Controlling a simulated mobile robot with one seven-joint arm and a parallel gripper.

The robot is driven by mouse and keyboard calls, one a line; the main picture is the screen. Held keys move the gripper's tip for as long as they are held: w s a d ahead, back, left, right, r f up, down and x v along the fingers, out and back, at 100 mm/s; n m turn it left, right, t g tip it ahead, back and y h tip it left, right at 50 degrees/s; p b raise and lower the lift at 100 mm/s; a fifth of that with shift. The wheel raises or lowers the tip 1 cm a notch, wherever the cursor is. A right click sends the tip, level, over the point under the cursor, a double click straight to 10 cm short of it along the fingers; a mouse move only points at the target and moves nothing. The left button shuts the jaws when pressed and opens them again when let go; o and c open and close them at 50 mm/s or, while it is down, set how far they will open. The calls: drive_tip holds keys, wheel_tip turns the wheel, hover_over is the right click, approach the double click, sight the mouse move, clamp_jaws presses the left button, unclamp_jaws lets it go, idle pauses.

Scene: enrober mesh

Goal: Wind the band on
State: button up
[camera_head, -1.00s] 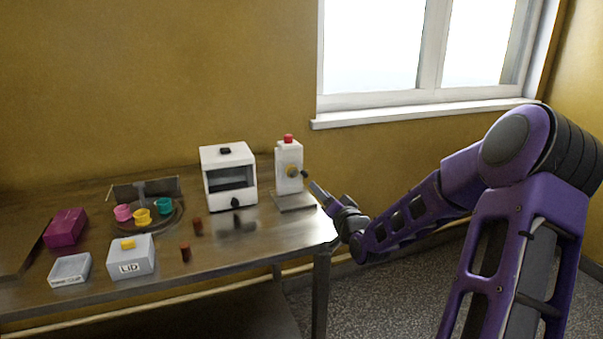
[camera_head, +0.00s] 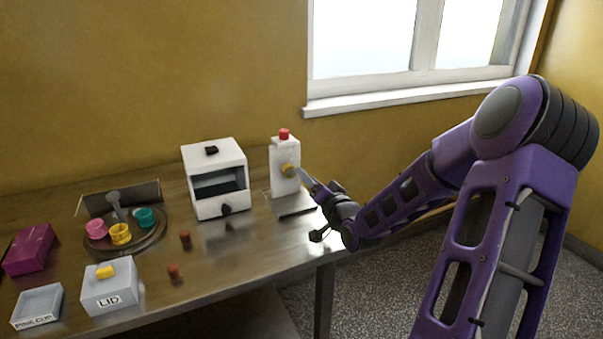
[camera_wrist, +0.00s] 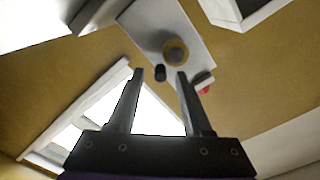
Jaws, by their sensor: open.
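A white upright machine (camera_head: 283,155) with a red button (camera_head: 284,134) on top stands at the table's right end. A round brass-coloured knob (camera_head: 288,169) sits on its front. My gripper (camera_head: 303,176) is close in front of the knob. In the wrist view my gripper (camera_wrist: 160,74) is open, its two fingers apart with nothing clamped between them. No band is plain to see.
Left of the machine stands a white box (camera_head: 216,160) with a dark opening. Further left are a round tray (camera_head: 150,240) with coloured cups, a LID box (camera_head: 110,291), a PINK CUP tray (camera_head: 38,308), a magenta box (camera_head: 29,248) and two brown pieces (camera_head: 185,239).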

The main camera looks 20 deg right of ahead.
drive_tip(key=shift+w, duration=0.25)
clamp_jaws()
idle(0.3)
